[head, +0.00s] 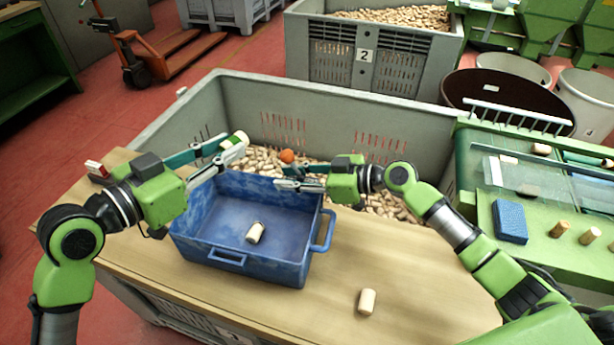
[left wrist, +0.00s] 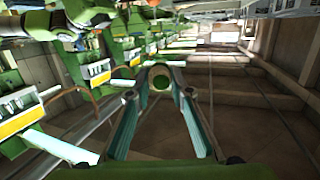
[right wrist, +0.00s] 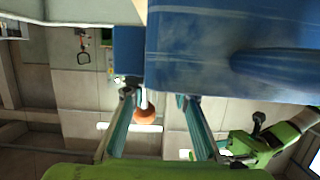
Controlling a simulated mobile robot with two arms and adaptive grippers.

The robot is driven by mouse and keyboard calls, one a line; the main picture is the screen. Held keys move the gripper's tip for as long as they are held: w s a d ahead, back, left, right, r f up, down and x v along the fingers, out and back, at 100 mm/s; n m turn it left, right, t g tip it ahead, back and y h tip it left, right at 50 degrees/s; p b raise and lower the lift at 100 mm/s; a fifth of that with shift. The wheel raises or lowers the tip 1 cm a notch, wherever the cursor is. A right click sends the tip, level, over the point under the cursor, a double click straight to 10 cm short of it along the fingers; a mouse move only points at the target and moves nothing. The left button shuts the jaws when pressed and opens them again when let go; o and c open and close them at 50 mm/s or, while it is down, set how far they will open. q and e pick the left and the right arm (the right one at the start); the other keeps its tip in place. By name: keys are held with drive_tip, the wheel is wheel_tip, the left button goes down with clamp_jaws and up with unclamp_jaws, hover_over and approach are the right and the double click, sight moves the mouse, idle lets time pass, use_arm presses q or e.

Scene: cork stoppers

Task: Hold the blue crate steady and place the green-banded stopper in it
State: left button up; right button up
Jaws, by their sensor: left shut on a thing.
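The blue crate (head: 275,268) stands on a wooden bench top (head: 420,290). A plain stopper (head: 255,232) lies inside it. My left gripper (head: 232,146) is shut on the green-banded stopper (head: 238,138), above and behind the crate's back left corner. The stopper's round end shows between the fingertips in the left wrist view (left wrist: 160,78). My right gripper (head: 283,178) is at the crate's back right rim with its fingers apart. In the right wrist view the crate (right wrist: 220,60) lies just beyond the fingertips; whether they touch it is unclear.
Another plain stopper (head: 367,301) lies on the bench, right of the crate. Behind the crate is a large grey bin (head: 330,112) of stoppers, with an orange ball (head: 287,156). A green machine with a blue block (head: 510,221) stands right.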

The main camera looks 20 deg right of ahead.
sight(267, 177)
drive_tip(key=x, duration=0.6)
drive_tip(key=shift+w+a+f, duration=0.1)
drive_tip(key=shift+a, duration=0.05)
